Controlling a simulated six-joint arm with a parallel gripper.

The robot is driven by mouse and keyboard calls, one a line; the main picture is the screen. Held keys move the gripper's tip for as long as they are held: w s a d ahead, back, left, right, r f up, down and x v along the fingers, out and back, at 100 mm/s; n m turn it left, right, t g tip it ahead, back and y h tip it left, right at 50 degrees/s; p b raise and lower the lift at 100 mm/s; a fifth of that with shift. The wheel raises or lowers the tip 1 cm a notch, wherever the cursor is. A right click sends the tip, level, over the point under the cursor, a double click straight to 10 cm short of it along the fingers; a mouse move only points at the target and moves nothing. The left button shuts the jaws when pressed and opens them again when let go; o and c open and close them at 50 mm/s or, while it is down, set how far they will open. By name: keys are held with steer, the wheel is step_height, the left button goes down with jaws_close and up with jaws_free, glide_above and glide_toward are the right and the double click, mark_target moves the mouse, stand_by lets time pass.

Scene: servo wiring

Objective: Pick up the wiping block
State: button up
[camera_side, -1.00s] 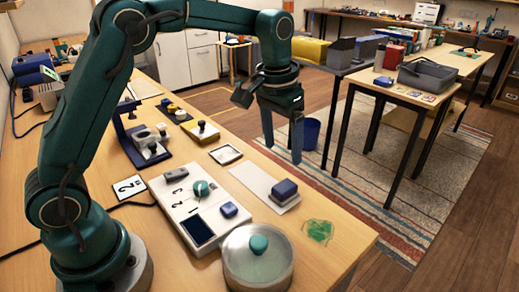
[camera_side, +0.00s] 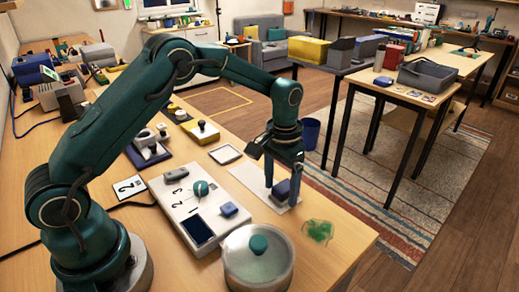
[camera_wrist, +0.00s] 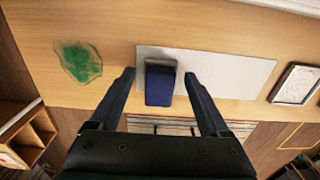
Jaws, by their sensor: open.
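The wiping block, a small dark blue block (camera_side: 282,188) with a greyish edge, sits on a white rectangular plate (camera_side: 248,176) on the table. In the wrist view the block (camera_wrist: 160,84) is near the left end of the plate (camera_wrist: 238,72). My gripper (camera_side: 281,195) is low over the plate, pointing down. Its fingers are open on either side of the block. In the wrist view the gripper (camera_wrist: 159,76) shows a gap between each fingertip and the block. A finger hides part of the block in the side view.
A green smear (camera_side: 318,231) is on the table near the plate's front end. A round lidded pot (camera_side: 258,270) and a white panel with a knob and blue button (camera_side: 229,209) stand nearby. A small framed tile (camera_side: 225,154) lies behind. The table's right edge is close.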

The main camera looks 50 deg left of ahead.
jaws_close()
steer(key=shift+r, duration=0.1)
